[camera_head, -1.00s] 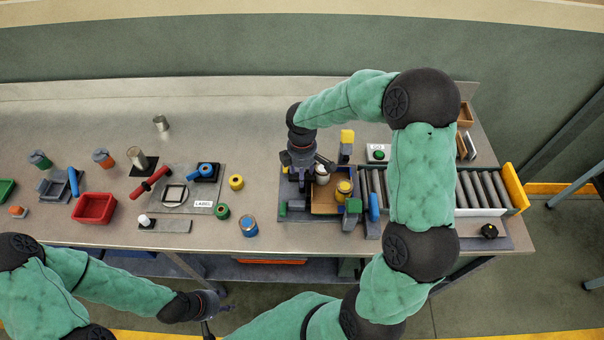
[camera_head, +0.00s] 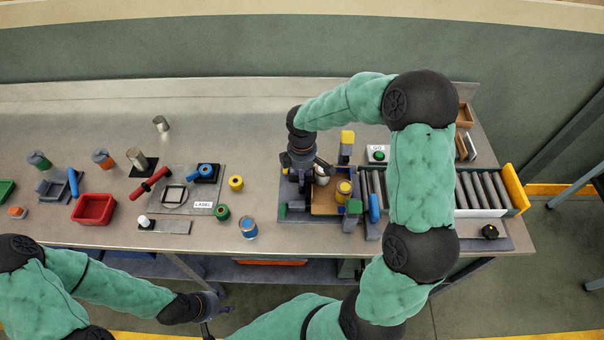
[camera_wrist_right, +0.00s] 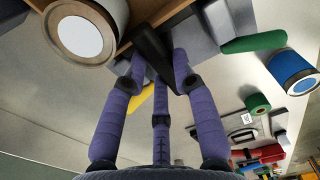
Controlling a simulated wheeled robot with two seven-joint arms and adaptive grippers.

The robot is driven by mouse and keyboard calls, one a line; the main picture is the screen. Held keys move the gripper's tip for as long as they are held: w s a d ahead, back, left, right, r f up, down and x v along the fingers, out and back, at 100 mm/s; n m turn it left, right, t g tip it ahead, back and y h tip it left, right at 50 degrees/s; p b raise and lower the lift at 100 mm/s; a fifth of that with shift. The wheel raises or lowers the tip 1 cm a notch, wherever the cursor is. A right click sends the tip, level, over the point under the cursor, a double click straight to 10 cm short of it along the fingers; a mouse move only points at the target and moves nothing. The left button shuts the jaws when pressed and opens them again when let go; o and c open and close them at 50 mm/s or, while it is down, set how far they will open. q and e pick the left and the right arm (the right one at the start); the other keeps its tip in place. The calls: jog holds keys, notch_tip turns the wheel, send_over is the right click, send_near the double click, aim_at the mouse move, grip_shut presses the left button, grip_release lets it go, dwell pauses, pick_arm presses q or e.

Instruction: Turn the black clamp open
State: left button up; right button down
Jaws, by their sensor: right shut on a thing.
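The black clamp (camera_wrist_right: 153,52) shows in the right wrist view as a dark slanted lever between my right gripper's fingers, beside the wooden tray's edge. My right gripper (camera_wrist_right: 160,82) is shut on it. In the head view my right gripper (camera_head: 305,180) is at the left end of the roller station, and its hand and arm hide most of the clamp. My left gripper (camera_head: 220,307) hangs in front of the table, low in the head view, with its fingers apart and empty.
A wooden tray (camera_head: 323,207) beside my right gripper holds a yellow-topped can (camera_head: 343,190) and a pale can (camera_head: 322,179). Rollers (camera_head: 470,190) lie to the right. A blue can (camera_head: 249,228) and a green spool (camera_head: 222,212) stand to the left.

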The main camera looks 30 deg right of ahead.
jog(key=m+b, duration=0.1)
jog(key=m, duration=0.3)
jog(key=shift+d+m, duration=0.1)
jog(key=shift+m, duration=0.2)
jog(key=m+b, duration=0.1)
jog(key=m, duration=0.3)
jog(key=shift+s+m, duration=0.15)
jog(key=shift+m, duration=0.15)
jog(key=m+b, duration=0.1)
jog(key=m, duration=0.3)
jog(key=shift+s+b, duration=0.1)
jog(key=shift+b, duration=0.2)
jog(key=shift+s+m+b, duration=0.1)
jog(key=shift+m+b, duration=0.35)
jog(key=shift+m, duration=1.65)
jog(key=c, duration=1)
grip_release()
